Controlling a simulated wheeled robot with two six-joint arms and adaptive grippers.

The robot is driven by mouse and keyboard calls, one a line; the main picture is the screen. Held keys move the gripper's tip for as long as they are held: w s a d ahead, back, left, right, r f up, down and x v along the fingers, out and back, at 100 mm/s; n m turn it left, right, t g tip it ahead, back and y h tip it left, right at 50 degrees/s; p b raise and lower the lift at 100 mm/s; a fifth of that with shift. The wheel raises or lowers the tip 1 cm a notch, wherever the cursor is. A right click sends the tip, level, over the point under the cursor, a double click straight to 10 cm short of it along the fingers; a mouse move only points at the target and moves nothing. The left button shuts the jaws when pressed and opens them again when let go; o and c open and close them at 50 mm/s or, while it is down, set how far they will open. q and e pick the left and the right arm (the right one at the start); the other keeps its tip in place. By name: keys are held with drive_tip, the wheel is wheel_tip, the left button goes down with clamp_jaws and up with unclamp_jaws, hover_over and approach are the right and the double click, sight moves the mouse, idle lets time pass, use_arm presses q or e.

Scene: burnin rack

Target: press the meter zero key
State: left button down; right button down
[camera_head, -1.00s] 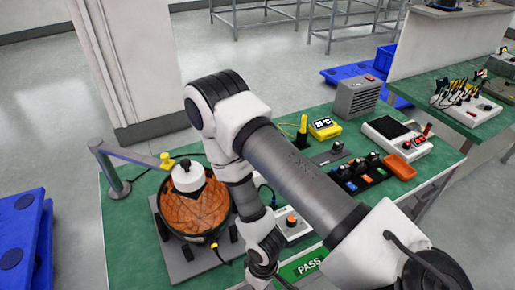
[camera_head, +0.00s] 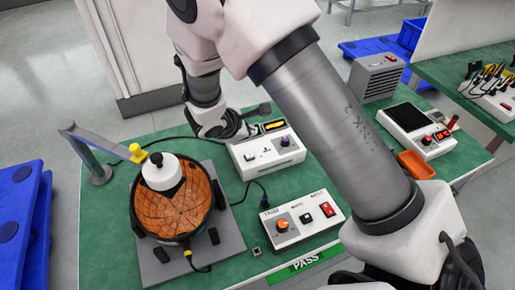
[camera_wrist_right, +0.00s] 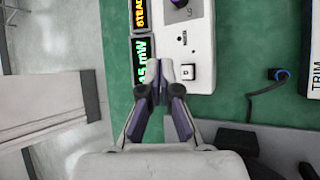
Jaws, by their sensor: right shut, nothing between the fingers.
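The meter is a white box (camera_head: 268,158) behind the middle of the green bench, with a purple knob (camera_head: 285,141) and a lit display (camera_head: 273,125). In the right wrist view its panel (camera_wrist_right: 199,45) carries a small white key (camera_wrist_right: 187,72) with a dark mark, below the knob, and a green mW readout (camera_wrist_right: 145,63). My right gripper (camera_wrist_right: 159,72) is shut and empty, its tips over the panel edge between readout and key, beside the key. Contact cannot be told. In the head view the right gripper (camera_head: 242,130) is at the meter's back left. My left gripper is not in view.
A control box (camera_head: 300,222) with an orange knob is in front. A cable (camera_head: 266,190) runs between them. An orange tray (camera_head: 415,165) lies to the right.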

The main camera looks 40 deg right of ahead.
sight(249, 156)
drive_tip(key=shift+h, duration=0.3)
drive_tip(key=f+b, duration=0.3)
drive_tip(key=f, duration=0.1)
drive_tip(key=w+f+b, duration=0.1)
drive_tip(key=f+b, duration=0.1)
drive_tip(key=shift+d+f+b, duration=0.15)
drive_tip(key=shift+f+b, duration=0.15)
drive_tip(key=shift+b, duration=0.05)
drive_tip(key=shift+f+b, duration=0.3)
drive_tip(key=shift+b, duration=0.1)
drive_tip(key=shift+s+f, duration=0.1)
idle(0.9)
drive_tip(key=shift+f+b, duration=0.35)
drive_tip(key=shift+b, duration=0.3)
drive_tip(key=shift+f+b, duration=0.45)
drive_tip(key=shift+b, duration=0.15)
idle(0.4)
drive_tip(key=shift+r+p, duration=0.5)
drive_tip(key=shift+r, duration=0.4)
